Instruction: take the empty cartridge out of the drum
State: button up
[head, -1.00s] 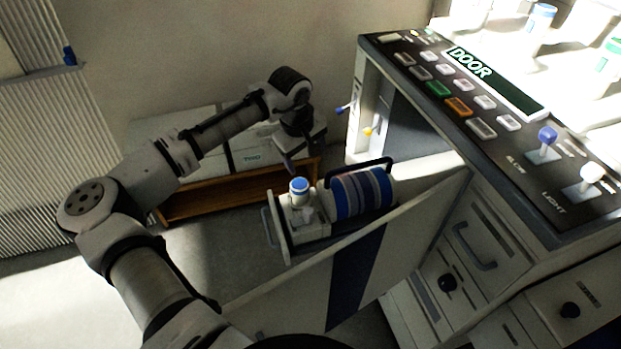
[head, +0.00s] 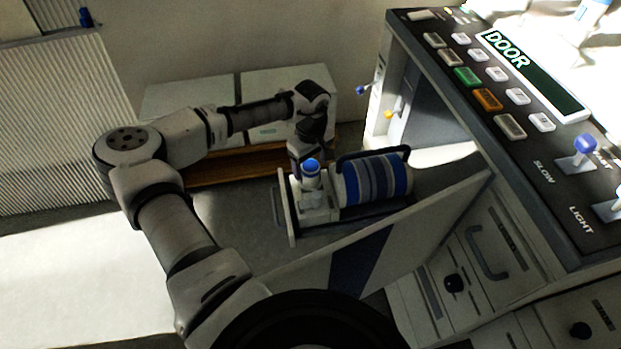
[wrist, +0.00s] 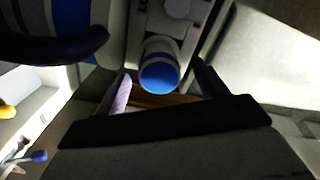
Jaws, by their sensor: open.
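The drum unit is pulled out on a tray with a pale end plate (head: 284,205). Its striped blue-and-grey drum (head: 375,178) lies on its side under a dark handle (head: 352,157). At the tray's left end a white cylinder with a blue top (head: 312,167) stands upright in a pale holder (head: 318,208); I cannot tell whether it is the empty cartridge. My gripper (head: 308,152) is just above and behind it, pointing down. In the wrist view my gripper (wrist: 163,73) is open, with the blue-topped cylinder (wrist: 160,78) between or just beyond its fingers. Contact cannot be told.
The machine's open door panel (head: 352,255) with a dark blue stripe stands in front of the tray. A control panel with a display reading DOOR (head: 535,75) is at the right. A low cabinet with a wooden base (head: 235,168) stands behind my arm.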

aim_at(310, 181)
jog(key=shift+w+a+f+p, duration=0.1)
jog(key=shift+w+f+p, duration=0.1)
jog(key=shift+f, duration=1.15)
jog(key=shift+w+a+f+p, duration=0.1)
jog(key=shift+f+p, duration=0.1)
jog(key=shift+f, duration=1.1)
jog(key=c, duration=1.1)
jog(key=shift+c, duration=0.2)
jog(key=shift+d+r, duration=0.1)
jog(key=shift+r, duration=0.05)
